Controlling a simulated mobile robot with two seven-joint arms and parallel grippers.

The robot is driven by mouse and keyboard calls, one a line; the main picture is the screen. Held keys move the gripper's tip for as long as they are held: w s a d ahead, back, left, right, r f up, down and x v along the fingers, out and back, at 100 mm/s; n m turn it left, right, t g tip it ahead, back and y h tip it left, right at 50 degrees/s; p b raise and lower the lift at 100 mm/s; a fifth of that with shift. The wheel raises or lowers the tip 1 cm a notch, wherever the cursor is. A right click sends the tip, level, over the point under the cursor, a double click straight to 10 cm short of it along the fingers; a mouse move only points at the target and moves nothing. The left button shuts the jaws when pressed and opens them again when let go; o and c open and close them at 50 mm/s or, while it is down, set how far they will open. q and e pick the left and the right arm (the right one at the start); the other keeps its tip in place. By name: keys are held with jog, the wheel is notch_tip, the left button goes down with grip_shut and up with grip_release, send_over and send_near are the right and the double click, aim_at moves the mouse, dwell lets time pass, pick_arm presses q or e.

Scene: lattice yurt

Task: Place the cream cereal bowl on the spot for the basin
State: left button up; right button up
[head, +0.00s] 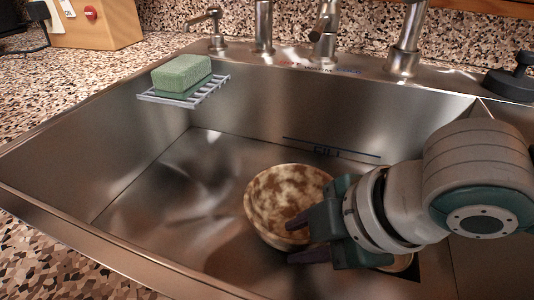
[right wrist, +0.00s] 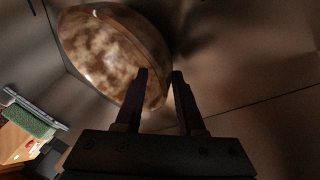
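The cream cereal bowl (head: 280,190), mottled with brown, is inside the steel sink basin (head: 150,210), right of its middle. My right gripper (head: 300,240) reaches in from the right at the bowl's near right rim. One finger shows over the bowl's inside and the other outside its wall. In the right wrist view the bowl (right wrist: 105,50) fills the upper left, and the gripper's fingers (right wrist: 163,72) are apart, with the rim near the gap. I cannot tell whether they touch it. My left gripper is not in view.
A green sponge (head: 181,75) lies on a wire rack (head: 212,88) at the sink's back left wall. Taps (head: 326,35) stand along the back edge. A tan-edged thing (head: 402,264) is mostly hidden under my right gripper. The basin's left floor is clear.

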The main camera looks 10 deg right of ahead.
jog(key=p+v, duration=0.4)
jog(key=v, duration=0.8)
jog(key=shift+r, duration=0.2)
